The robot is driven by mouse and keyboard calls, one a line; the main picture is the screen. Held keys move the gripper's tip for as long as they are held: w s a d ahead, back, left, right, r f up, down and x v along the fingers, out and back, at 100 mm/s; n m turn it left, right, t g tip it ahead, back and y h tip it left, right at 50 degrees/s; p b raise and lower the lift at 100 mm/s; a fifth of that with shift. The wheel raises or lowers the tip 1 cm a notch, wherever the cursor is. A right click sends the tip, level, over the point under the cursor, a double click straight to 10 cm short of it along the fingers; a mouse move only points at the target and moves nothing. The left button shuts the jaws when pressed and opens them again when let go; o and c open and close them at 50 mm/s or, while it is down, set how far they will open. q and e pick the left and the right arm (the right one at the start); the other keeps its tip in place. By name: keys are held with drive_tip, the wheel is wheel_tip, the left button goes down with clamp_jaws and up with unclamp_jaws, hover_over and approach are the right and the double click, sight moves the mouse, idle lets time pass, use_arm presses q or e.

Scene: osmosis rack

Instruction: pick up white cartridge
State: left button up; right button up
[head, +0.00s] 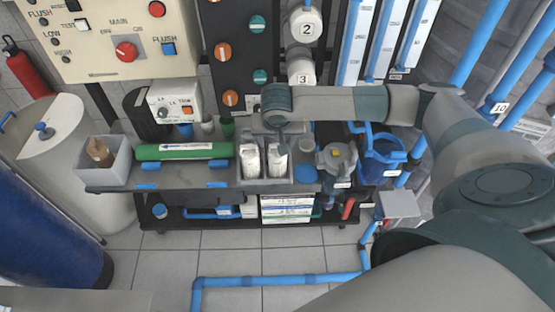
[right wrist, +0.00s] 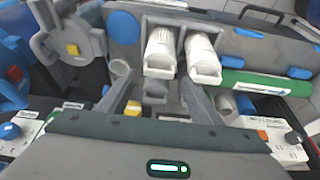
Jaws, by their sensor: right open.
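Two white cartridges stand side by side in a grey two-slot holder (head: 265,183) on the rack shelf. The left cartridge (head: 250,162) and the right cartridge (head: 278,160) show in the head view, and both also show in the right wrist view, one on the left (right wrist: 160,52) and one on the right (right wrist: 203,58). My right gripper (head: 280,132) hangs just behind the holder in the head view. In the right wrist view its fingers (right wrist: 157,82) are spread and empty, with the cartridges beyond the tips. My left gripper is not in view.
A green cylinder (head: 183,151) lies left of the holder, and a bin with a brown bottle (head: 100,151) stands farther left. A grey housing (head: 337,160) and a blue housing (head: 382,158) stand to the right. The panel with valves (head: 238,60) rises behind.

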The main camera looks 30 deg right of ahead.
sight(277, 160)
drive_tip(key=shift+w+d+f+p, duration=0.1)
drive_tip(key=shift+d+f+p, duration=0.05)
drive_tip(key=shift+f+p, duration=0.3)
drive_tip(key=p+x, duration=0.2)
drive_tip(key=x, duration=0.1)
drive_tip(key=shift+f, duration=0.25)
drive_tip(key=shift+w+d+f, duration=0.1)
drive_tip(key=shift+f, duration=0.2)
drive_tip(key=shift+c, duration=0.5)
drive_tip(key=c, duration=1)
